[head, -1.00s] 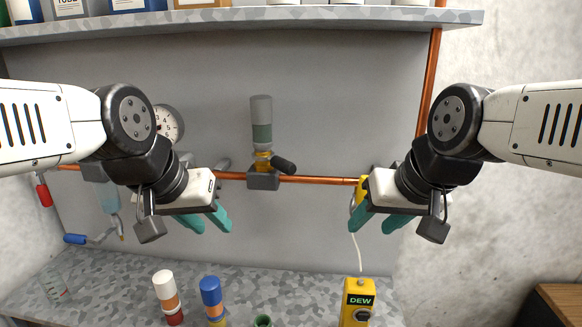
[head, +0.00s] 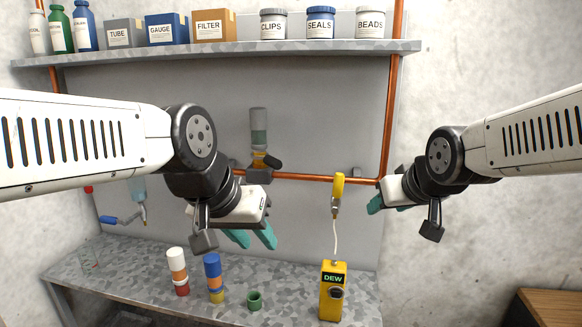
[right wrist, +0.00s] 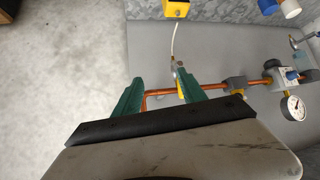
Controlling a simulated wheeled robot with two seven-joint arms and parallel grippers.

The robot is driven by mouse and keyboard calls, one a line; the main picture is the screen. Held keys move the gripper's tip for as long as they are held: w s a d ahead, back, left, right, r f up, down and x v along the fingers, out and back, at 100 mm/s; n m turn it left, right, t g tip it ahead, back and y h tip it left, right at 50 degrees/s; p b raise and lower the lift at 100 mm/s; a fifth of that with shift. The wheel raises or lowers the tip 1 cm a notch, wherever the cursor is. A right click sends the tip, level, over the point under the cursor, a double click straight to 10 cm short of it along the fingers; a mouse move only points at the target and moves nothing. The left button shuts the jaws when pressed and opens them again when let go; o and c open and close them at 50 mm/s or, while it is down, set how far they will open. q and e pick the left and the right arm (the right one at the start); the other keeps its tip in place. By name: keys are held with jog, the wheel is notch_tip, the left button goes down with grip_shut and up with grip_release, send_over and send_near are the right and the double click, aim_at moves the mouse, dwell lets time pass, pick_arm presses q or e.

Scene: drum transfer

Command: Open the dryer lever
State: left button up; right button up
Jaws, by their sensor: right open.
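The dryer (head: 258,125), an upright cylinder with grey and dark green bands, stands on a dark block on the copper pipe at the back wall in the head view. A dark lever (head: 272,161) sticks out to the right near its amber base. My left gripper (head: 254,243) is open and empty, in front of and below the dryer, partly covering the pipe. My right gripper (head: 374,204) is at the pipe's right end, away from the lever. In the right wrist view its green fingers (right wrist: 160,78) are apart with nothing held between them.
A yellow DEW meter (head: 333,292) stands on the bench, cabled to a yellow probe (head: 337,190). A white-capped bottle (head: 177,270), a blue-capped bottle (head: 213,277) and a green cup (head: 255,300) stand nearby. A shelf (head: 230,52) runs above. A gauge (right wrist: 292,107) shows in the right wrist view.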

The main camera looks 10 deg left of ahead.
jog(key=w+a+n+t+y, duration=0.1)
jog(key=w+a+n, duration=0.1)
jog(key=w+a, duration=0.35)
jog(key=n+t+y, duration=0.3)
jog(key=n+y, duration=0.2)
jog(key=y, duration=0.4)
send_near(274, 164)
jog(key=w+a, duration=0.1)
jog(key=w, duration=0.2)
jog(key=w+a, duration=0.1)
jog(key=shift+w+a+f, duration=0.3)
jog(key=shift+f, duration=0.05)
jog(key=x, duration=0.7)
jog(key=shift+w+a, duration=0.15)
grip_shut()
